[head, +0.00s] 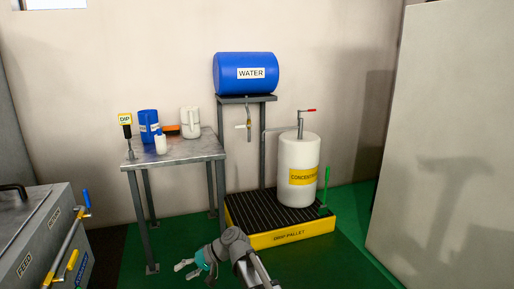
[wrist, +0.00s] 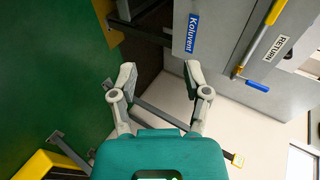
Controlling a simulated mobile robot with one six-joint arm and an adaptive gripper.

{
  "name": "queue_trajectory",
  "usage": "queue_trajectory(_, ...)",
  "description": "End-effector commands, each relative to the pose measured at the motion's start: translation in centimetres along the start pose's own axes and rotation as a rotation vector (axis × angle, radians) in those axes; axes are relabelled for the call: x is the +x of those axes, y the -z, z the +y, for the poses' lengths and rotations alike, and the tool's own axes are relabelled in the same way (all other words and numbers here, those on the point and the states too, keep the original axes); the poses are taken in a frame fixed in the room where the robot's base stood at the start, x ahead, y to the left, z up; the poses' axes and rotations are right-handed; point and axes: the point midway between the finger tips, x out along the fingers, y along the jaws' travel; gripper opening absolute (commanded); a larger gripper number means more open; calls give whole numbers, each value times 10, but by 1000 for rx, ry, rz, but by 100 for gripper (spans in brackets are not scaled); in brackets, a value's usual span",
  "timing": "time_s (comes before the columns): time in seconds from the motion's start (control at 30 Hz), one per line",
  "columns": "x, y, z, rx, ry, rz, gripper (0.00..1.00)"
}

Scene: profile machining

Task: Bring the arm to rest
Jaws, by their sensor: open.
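My gripper (head: 186,269) is low at the bottom middle of the head view, in front of the metal table and left of the yellow drip pallet. In the wrist view my gripper (wrist: 160,78) has its two fingers spread wide, with nothing between them. It is open and empty and appears to touch nothing. My arm is folded low and reaches in from the bottom edge.
A metal table (head: 180,152) holds a blue jug (head: 148,125) and white containers. A blue water drum (head: 246,73) sits on a stand. A white concentrate drum (head: 298,170) stands on the drip pallet (head: 290,236). A grey machine (head: 40,235) is at left, a pale panel (head: 450,150) at right.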

Motion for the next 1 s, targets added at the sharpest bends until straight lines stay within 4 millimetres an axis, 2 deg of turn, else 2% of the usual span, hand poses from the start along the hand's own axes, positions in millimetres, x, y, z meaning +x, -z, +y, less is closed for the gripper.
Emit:
queue_trajectory(0.03,-18,-10,19,4,-62,13,61)
queue_trajectory(0.2,-70,-32,80,26,-275,38,61)
queue_trajectory(0.5,-169,-89,174,109,-646,57,61)
queue_trajectory(0.7,-218,-122,210,167,-820,54,61)
queue_trajectory(1.0,-267,-161,239,237,-989,43,61)
